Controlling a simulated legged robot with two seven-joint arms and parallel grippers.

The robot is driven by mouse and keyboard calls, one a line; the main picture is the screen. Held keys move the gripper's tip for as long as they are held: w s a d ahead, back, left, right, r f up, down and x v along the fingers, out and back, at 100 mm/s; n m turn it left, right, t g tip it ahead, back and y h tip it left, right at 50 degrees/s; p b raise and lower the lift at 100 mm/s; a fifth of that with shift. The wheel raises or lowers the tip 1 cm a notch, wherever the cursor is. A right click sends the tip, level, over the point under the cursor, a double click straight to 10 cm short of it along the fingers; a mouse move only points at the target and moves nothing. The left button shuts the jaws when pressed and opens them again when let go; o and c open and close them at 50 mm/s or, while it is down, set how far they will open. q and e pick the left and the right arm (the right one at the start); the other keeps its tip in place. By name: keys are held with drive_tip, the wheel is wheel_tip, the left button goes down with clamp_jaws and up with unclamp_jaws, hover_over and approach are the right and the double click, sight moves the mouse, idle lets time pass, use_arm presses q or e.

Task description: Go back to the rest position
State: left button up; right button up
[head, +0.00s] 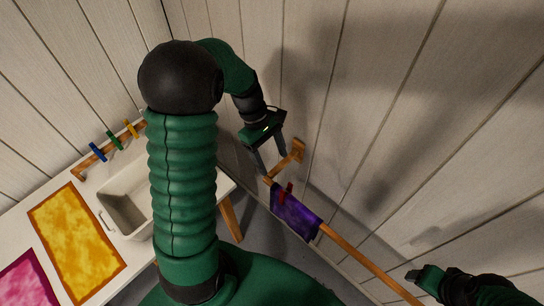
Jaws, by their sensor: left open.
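My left arm rises large through the middle of the head view and bends over toward the wall. My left gripper (274,164) is open and points down, close to the wall end of a wooden rail (350,253). A purple cloth (295,215) hangs over the rail, with a red clip (287,192) on it. The cloth is just below and right of the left fingertips, and I see nothing held between the fingers. My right gripper (414,275) shows in part at the lower right, near the rail; its fingers are too unclear to read.
A white table (70,191) at left bears a yellow dyed cloth (78,243), a pink cloth (27,282) and a pale basin (127,211). A wooden rack (80,173) holds blue, green and yellow clips. The plank wall (420,110) stands close behind the rail.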

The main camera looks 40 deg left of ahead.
idle(0.3)
use_arm(q)
drive_tip(key=d+m+y, duration=0.1)
drive_tip(key=m, duration=0.1)
drive_tip(key=s+d+m+y, duration=0.1)
drive_tip(key=d+m, duration=0.1)
drive_tip(key=m, duration=0.1)
drive_tip(key=s+d+m+y, duration=0.1)
drive_tip(key=d+m, duration=0.1)
drive_tip(key=m, duration=0.1)
drive_tip(key=shift+s+f+t, duration=0.2)
drive_tip(key=shift+f+t, duration=0.1)
drive_tip(key=shift+s+d+r+m+t+y, duration=0.1)
drive_tip(key=shift+s+d+m+t+y, duration=0.25)
drive_tip(key=shift+d+m, duration=0.85)
drive_tip(key=shift+s+d+m+t+y, duration=0.2)
drive_tip(key=shift+s+d+m+t, duration=0.25)
drive_tip(key=shift+m, duration=1.4)
drive_tip(key=shift+s+d+r+m+t+y, duration=0.1)
drive_tip(key=shift+s+d+m+t+y, duration=0.35)
drive_tip(key=shift+m, duration=1.1)
